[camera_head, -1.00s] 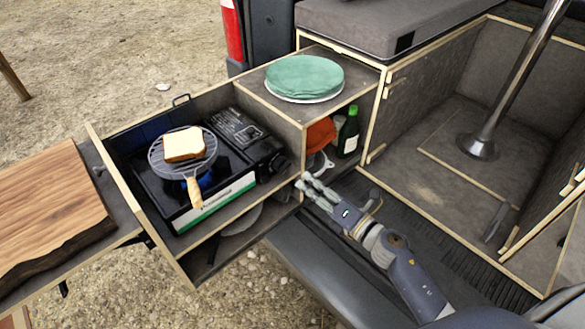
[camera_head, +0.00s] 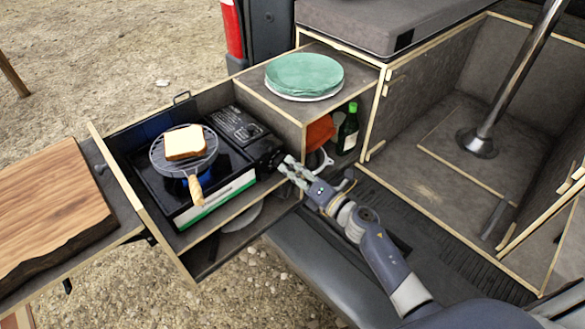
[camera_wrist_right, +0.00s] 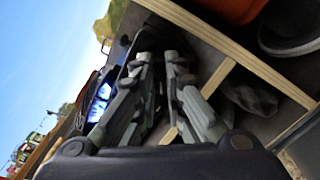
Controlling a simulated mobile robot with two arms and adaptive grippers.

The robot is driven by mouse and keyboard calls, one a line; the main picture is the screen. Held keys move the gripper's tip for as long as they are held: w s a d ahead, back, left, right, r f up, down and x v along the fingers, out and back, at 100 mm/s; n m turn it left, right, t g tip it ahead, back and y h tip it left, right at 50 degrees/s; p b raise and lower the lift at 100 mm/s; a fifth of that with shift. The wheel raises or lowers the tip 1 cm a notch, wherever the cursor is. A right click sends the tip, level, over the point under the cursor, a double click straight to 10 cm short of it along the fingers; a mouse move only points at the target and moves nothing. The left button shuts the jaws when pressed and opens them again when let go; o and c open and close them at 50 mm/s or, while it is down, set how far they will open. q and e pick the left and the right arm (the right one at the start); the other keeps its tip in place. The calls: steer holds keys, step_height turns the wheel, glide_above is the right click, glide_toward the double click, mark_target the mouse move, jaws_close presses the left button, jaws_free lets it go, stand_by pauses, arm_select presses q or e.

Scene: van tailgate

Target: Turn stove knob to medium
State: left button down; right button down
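The black camping stove (camera_head: 222,186) sits in the pulled-out drawer, with a blue flame under a round grill. Its knob (camera_head: 277,161) is on the right end of the stove, partly hidden by my fingertips. My right gripper (camera_head: 287,165) is at the knob, coming from the lower right. In the right wrist view its two fingers (camera_wrist_right: 160,62) are roughly parallel with a narrow gap between them. The dark stove end lies just beyond the tips; I cannot tell whether they touch the knob. The flame (camera_wrist_right: 99,98) shows left of the fingers. My left gripper is not in view.
Green plates (camera_head: 304,76) stand on the shelf above. A green bottle (camera_head: 348,130) and an orange item (camera_head: 319,132) sit in the cubby. A wooden board (camera_head: 45,215) is at left.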

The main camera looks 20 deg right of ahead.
stand_by(0.4)
steer(key=m+p, duration=0.2)
steer(key=m, duration=0.3)
steer(key=shift+m, duration=0.3)
steer(key=m+p, duration=0.2)
steer(key=m, duration=0.3)
steer(key=shift+f, duration=0.2)
steer(key=shift+m, duration=0.3)
steer(key=c, duration=1.7)
jaws_free()
steer(key=shift+o, duration=0.2)
steer(key=shift+s+d, duration=0.1)
